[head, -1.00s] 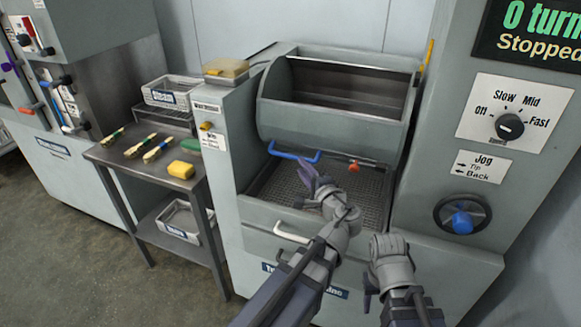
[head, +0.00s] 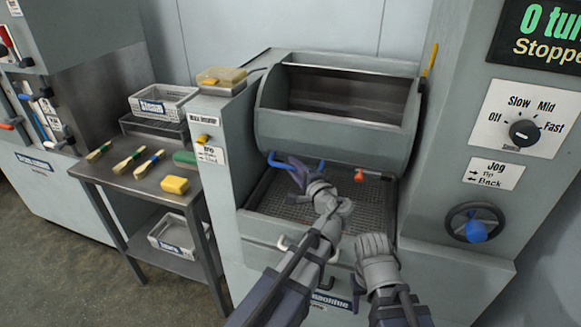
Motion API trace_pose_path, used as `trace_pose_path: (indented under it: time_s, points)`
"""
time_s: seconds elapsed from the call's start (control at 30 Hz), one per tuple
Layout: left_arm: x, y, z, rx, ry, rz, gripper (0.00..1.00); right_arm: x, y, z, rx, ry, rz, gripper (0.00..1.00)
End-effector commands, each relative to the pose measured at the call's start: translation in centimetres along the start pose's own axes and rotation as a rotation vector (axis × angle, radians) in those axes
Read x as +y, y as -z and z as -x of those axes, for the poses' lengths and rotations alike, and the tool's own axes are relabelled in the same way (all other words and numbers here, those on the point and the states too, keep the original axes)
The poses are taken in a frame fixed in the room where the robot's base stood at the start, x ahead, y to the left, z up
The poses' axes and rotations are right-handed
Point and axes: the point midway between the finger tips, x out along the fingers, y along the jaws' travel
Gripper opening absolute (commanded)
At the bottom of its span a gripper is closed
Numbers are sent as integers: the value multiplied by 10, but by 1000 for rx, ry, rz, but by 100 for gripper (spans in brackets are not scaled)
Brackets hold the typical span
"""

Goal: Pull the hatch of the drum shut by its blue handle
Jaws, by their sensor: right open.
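The grey drum (head: 335,138) sits in the machine, and a dark opening (head: 345,95) shows above its curved front. The blue handle (head: 279,162) is at the drum's lower left front edge. My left gripper (head: 301,172) is at this handle, its dark fingers overlapping the handle's right part. I cannot tell whether they touch it or are closed around it. My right gripper (head: 358,283) is open and empty, lower down in front of the machine's front panel.
A perforated tray (head: 290,205) lies below the drum, with a small red-orange part (head: 360,176) above it. A white front handle (head: 285,243) is near my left arm. A control panel with a dial (head: 523,132) and blue-knobbed wheel (head: 476,231) stands right. A side table (head: 125,180) holds brushes.

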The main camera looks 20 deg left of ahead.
Motion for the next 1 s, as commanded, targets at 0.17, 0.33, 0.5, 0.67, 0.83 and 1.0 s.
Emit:
trace_pose_path:
  time_s: [0.17, 0.33, 0.5, 0.67, 0.83, 1.0]
  points:
    - [0, 0, 0, 0, 0, 0, 21, 0, 0, 0, 0, 0, 0, 50]
    - [0, 0, 0, 0, 0, 0, 2, 0, 0, 0, 0, 0, 0, 50]
    - [0, 0, 0, 0, 0, 0, 0, 0, 0, 0, 0, 0, 0, 50]
    - [0, 0, 0, -1, -1, 0, 0, 0, 0, 0, 0, 0, 0, 50]
    - [0, 0, 0, -1, -1, 0, 0, 0, 0, 0, 0, 0, 0, 50]
    - [0, 0, 0, -1, -1, 0, 0, 0, 0, 0, 0, 0, 0, 50]
